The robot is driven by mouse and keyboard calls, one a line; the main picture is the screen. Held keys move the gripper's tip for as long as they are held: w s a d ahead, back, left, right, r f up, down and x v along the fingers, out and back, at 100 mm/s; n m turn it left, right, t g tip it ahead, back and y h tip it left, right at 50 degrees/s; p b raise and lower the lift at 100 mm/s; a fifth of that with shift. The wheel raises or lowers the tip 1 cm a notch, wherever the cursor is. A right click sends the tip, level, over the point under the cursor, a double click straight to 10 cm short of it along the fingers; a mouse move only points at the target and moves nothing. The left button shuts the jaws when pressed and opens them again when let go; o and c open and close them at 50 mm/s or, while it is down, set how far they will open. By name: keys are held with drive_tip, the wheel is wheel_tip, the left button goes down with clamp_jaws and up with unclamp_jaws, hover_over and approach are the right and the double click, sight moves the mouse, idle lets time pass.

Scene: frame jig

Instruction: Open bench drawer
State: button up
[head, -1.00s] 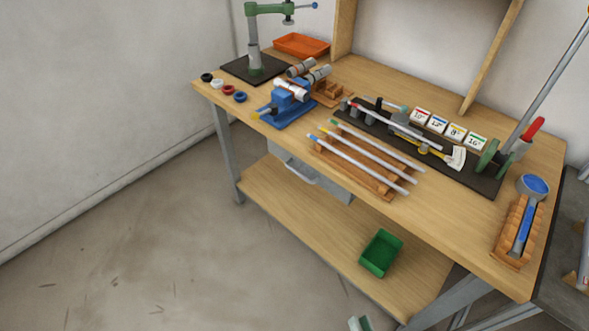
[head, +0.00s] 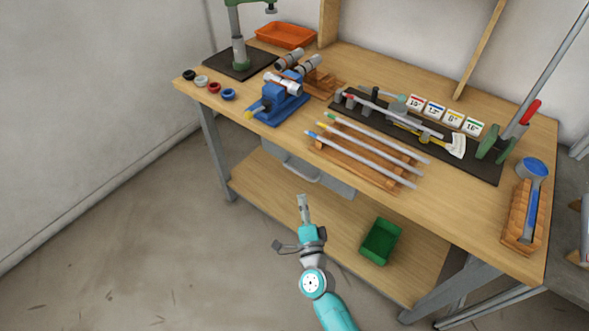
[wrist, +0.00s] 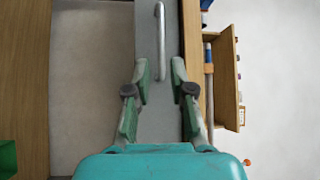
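The grey bench drawer (head: 334,183) hangs under the worktop, left of the bench's middle, and looks shut. Its curved metal handle (head: 300,172) is on the front face. In the wrist view the handle (wrist: 160,40) runs lengthwise ahead of the fingers, against the grey drawer front (wrist: 160,115). My gripper (head: 303,205) is in front of and below the handle in the head view. In the wrist view my gripper (wrist: 158,75) has its two green-padded fingers apart, with nothing held between them. The handle's near end lies close to the line between the fingertips; I cannot tell whether they touch.
The wooden bench top (head: 440,205) overhangs the drawer and carries a blue vise (head: 280,108), a wooden rack with rods (head: 365,160) and a dark jig plate (head: 480,165). A green bin (head: 380,241) stands on the lower shelf (head: 270,190). The floor at left is clear.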

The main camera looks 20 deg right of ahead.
sight(297, 171)
drive_tip(key=w, duration=0.3)
drive_tip(key=w+d+r, duration=0.1)
drive_tip(key=w, duration=0.7)
drive_tip(key=shift+d+r, duration=0.25)
drive_tip(key=shift+r, duration=0.05)
clamp_jaws()
